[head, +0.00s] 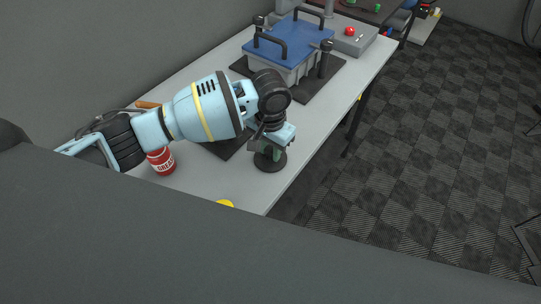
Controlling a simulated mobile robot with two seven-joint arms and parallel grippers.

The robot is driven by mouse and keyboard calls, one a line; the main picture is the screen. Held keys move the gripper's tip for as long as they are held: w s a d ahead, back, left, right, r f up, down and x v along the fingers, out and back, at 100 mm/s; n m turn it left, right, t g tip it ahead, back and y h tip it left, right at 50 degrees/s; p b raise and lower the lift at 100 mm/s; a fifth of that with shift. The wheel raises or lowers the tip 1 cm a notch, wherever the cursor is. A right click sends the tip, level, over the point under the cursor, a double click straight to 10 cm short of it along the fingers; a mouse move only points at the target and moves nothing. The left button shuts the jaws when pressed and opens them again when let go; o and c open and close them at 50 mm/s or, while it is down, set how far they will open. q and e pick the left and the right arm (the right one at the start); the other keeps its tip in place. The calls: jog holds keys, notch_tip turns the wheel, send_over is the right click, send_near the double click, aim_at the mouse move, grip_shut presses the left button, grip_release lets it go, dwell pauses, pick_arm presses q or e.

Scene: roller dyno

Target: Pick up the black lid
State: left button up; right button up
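A round black disc, which looks like the black lid (270,164), lies on the grey table near its right edge. A small greenish part stands at its middle, partly hidden. My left arm reaches in from the left over the table, and my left gripper (269,147) points down right above the disc. The fingers are small and partly covered by the wrist, so I cannot tell whether they are open or touch the greenish part. My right gripper is not in view.
A red can (161,161) stands left of the gripper, below my arm. A grey box with a blue top (289,40) and black handles stands on a dark mat farther back. A control box with a red button (350,31) is behind it. Dark floor lies to the right.

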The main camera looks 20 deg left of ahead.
aim_at(271, 149)
pick_arm(q)
jog(key=c, duration=0.5)
jog(key=shift+o, duration=0.2)
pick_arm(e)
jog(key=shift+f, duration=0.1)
pick_arm(q)
jog(key=shift+r, duration=0.8)
notch_tip(271, 149, up, 2)
jog(key=shift+d+r, duration=0.1)
jog(key=shift+r, duration=0.1)
jog(key=s+d+r+p, duration=0.1)
jog(key=s+d, duration=0.9)
jog(key=s, duration=0.1)
jog(key=shift+s+d, duration=0.4)
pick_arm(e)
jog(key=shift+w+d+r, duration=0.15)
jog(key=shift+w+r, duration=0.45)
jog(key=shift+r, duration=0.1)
